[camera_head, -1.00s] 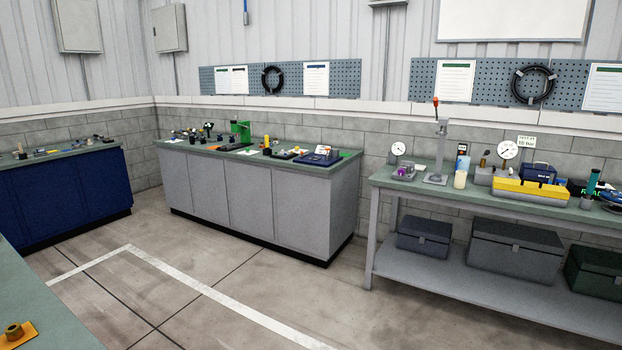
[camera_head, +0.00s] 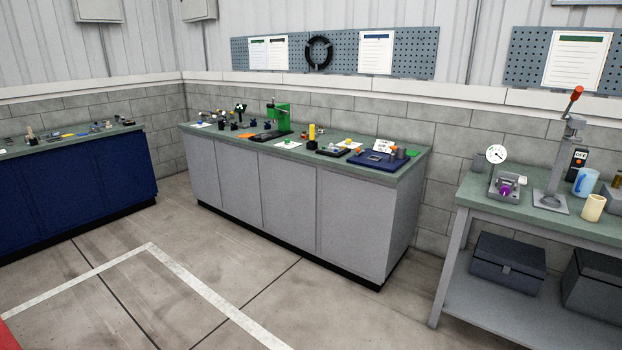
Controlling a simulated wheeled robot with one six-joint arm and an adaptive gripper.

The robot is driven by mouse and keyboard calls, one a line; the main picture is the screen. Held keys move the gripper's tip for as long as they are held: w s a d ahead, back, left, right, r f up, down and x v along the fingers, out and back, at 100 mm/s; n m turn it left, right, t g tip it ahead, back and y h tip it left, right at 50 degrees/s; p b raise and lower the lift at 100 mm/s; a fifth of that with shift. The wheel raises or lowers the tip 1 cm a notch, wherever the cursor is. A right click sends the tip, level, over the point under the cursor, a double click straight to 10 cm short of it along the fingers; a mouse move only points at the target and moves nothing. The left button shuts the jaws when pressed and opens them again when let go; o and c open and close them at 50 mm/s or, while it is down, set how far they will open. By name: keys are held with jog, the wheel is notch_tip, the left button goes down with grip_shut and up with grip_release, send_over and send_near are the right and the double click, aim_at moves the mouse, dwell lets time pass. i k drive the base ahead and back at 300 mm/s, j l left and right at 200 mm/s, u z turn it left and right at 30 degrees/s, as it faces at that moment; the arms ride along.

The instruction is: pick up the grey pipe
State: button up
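I cannot pick out the grey pipe with certainty. A small grey cylinder (camera_head: 400,153) stands at the right end of the middle bench, by a blue tray (camera_head: 376,161); it is too small to tell whether it is a pipe. My gripper is not in view.
The middle bench (camera_head: 283,209) has grey cabinet doors and a green top with several small items and a green press (camera_head: 279,117). A blue cabinet bench (camera_head: 80,195) stands left. A right bench (camera_head: 459,232) holds a lever press (camera_head: 556,170) and gauge (camera_head: 496,154). The floor between is clear.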

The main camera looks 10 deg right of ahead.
aim_at(479, 161)
jog(key=i, duration=2.55)
jog(key=i+z, duration=0.4)
jog(key=i+j+z, duration=0.15)
jog(key=z, duration=0.25)
jog(key=i+j+z, duration=0.2)
jog(key=z, duration=0.2)
jog(key=i+z, duration=0.1)
jog(key=z, duration=0.25)
